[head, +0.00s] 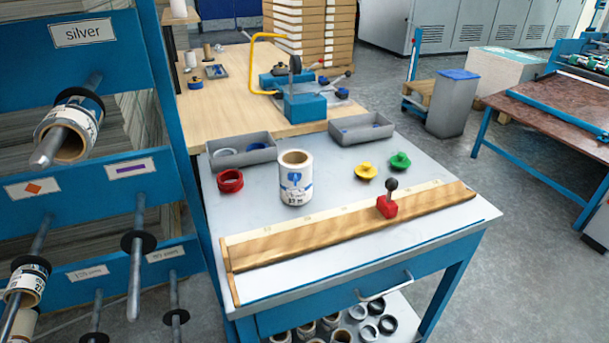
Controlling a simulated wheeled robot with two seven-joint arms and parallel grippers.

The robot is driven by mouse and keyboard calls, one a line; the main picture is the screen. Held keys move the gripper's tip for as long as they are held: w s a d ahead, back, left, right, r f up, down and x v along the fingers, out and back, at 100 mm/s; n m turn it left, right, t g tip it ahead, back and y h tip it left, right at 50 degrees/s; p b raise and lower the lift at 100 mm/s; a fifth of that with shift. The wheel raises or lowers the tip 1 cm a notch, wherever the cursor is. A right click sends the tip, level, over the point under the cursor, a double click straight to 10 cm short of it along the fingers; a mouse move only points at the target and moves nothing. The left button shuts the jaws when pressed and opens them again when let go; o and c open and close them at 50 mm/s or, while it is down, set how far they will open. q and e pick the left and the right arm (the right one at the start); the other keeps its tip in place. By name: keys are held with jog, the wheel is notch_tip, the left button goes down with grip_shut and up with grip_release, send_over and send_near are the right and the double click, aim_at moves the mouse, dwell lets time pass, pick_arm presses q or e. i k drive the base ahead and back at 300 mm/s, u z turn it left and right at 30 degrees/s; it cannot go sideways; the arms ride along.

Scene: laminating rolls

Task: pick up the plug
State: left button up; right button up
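Two plug-like pieces with knobs stand on the grey work table (330,246). One is a yellow plug (365,171), and the other is a green plug (400,161) just to its right and slightly farther back. They are apart, behind the wooden ruler bar and to the right of the white labelled roll. The task does not say which plug is meant. Neither of my grippers shows in the head view.
A white roll (295,178) stands upright left of the plugs. A wooden bar (350,227) with a red black-knobbed slider (387,204) crosses the front. A blue rack (95,196) stands left.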

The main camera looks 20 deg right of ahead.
aim_at(364, 171)
jog(key=u, duration=2.95)
jog(key=k, duration=1.75)
jog(key=z, duration=2)
